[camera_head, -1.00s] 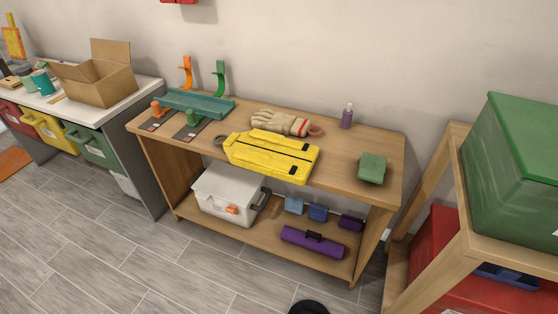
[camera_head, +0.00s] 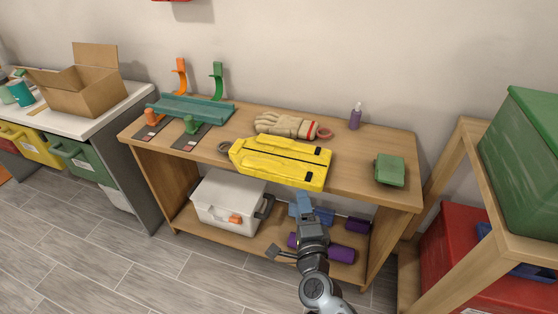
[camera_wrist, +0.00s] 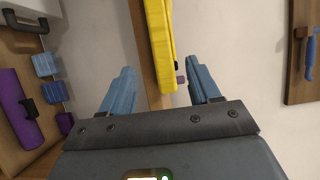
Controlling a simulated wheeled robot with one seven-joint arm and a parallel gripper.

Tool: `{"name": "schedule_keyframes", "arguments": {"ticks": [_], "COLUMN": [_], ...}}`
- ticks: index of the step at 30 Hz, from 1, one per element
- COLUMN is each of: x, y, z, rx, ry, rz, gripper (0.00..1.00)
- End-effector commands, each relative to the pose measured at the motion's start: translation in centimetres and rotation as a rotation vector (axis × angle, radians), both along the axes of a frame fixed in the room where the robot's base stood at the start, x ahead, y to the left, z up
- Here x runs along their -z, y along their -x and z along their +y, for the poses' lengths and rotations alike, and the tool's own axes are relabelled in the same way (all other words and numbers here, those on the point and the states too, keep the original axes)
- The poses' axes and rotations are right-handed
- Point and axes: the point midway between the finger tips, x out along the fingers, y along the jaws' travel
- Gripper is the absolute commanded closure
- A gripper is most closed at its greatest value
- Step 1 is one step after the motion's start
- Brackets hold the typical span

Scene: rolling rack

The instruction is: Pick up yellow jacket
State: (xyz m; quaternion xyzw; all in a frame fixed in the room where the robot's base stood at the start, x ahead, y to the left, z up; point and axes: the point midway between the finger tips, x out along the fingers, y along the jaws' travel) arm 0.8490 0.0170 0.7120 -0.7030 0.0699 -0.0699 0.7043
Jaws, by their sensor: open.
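The yellow jacket (camera_head: 282,163) lies folded on the wooden table top, with its near edge along the table's front edge. It has dark stripes. In the wrist view the jacket (camera_wrist: 161,50) shows ahead, in line with the gap between my fingers. My gripper (camera_head: 301,206) is in front of the table, lower than the table top and below the jacket in the head view. In the wrist view my gripper (camera_wrist: 160,92) has its two blue fingers spread, with nothing held between them. The jacket looks apart from the fingers.
Work gloves (camera_head: 287,126) and a tape ring (camera_head: 325,134) lie behind the jacket. A green box (camera_head: 390,170) and purple bottle (camera_head: 355,116) stand to the right. A white bin (camera_head: 229,203) and purple roll (camera_head: 341,254) are on the lower shelf. A wooden rack (camera_head: 440,185) stands at right.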

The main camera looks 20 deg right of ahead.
Motion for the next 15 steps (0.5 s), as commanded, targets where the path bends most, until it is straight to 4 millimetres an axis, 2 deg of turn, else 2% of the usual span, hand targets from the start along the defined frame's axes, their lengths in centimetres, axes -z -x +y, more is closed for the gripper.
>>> {"name": "schedule_keyframes", "arguments": {"ticks": [8,15], "x": [-0.1,-0.1], "y": [-2.8,-6.0], "z": [-0.7,-1.7], "rx": [0.002,0.002], "ry": [0.0,0.001], "rz": [-0.001,-0.001], "gripper": [0.38,0.38]}}
